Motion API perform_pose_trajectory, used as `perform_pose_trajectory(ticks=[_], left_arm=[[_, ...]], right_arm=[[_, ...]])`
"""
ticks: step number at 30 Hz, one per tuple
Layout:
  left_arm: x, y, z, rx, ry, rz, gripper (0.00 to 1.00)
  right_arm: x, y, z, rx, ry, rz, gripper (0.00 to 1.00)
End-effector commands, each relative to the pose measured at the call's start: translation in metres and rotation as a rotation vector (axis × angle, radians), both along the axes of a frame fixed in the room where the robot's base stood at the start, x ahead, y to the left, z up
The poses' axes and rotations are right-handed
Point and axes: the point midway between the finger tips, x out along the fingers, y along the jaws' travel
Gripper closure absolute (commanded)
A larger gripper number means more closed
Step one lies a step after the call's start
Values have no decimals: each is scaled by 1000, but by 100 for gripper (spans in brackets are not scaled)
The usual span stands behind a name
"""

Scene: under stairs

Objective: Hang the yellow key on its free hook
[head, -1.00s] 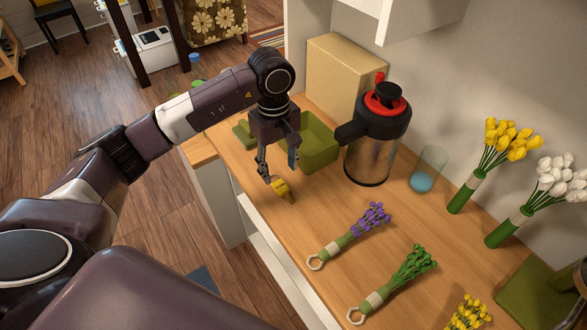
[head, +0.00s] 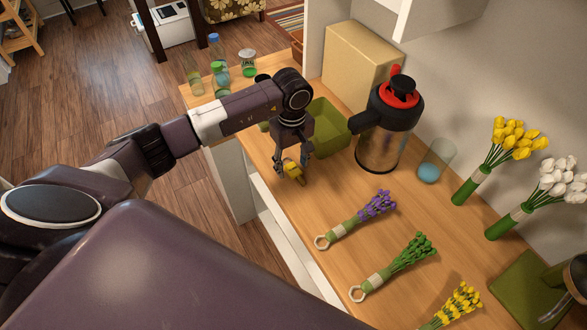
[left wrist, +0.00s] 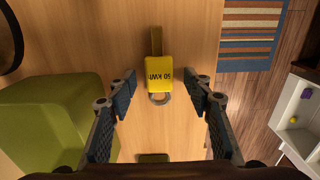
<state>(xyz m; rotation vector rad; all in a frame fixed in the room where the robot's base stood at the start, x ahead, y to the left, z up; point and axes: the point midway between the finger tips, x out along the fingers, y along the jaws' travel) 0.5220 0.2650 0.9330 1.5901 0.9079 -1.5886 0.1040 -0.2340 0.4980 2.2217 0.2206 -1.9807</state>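The yellow key (head: 292,168) lies flat on the wooden counter, near its left edge in the head view. In the left wrist view the fingers (left wrist: 160,84) stand apart on either side of the key's near end, with gaps on both sides and nothing held. My right gripper does not show. No hook is in view.
A green bin (head: 330,128) stands just behind my left gripper, with a red-topped jug (head: 385,120) to its right. A glass (head: 436,160) stands farther right. Several flower bunches, including a purple one (head: 376,205), lie on the counter. Bare wood separates the key from the purple flowers.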

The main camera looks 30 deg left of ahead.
Motion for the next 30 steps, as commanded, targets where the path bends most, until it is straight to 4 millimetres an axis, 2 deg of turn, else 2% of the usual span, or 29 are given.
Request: perform_pose_trajectory(ticks=[2,11,23,26,30], left_arm=[[0,0,0,0,0,0,61],[0,0,1,0,0,0,94],[1,1,8,1,-3,0,95],[2,1,17,0,-4,0,95],[3,1,41,1,-9,-1,95]], right_arm=[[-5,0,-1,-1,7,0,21],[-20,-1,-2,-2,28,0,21],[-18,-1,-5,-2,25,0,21],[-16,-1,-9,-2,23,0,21],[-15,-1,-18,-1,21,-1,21]])
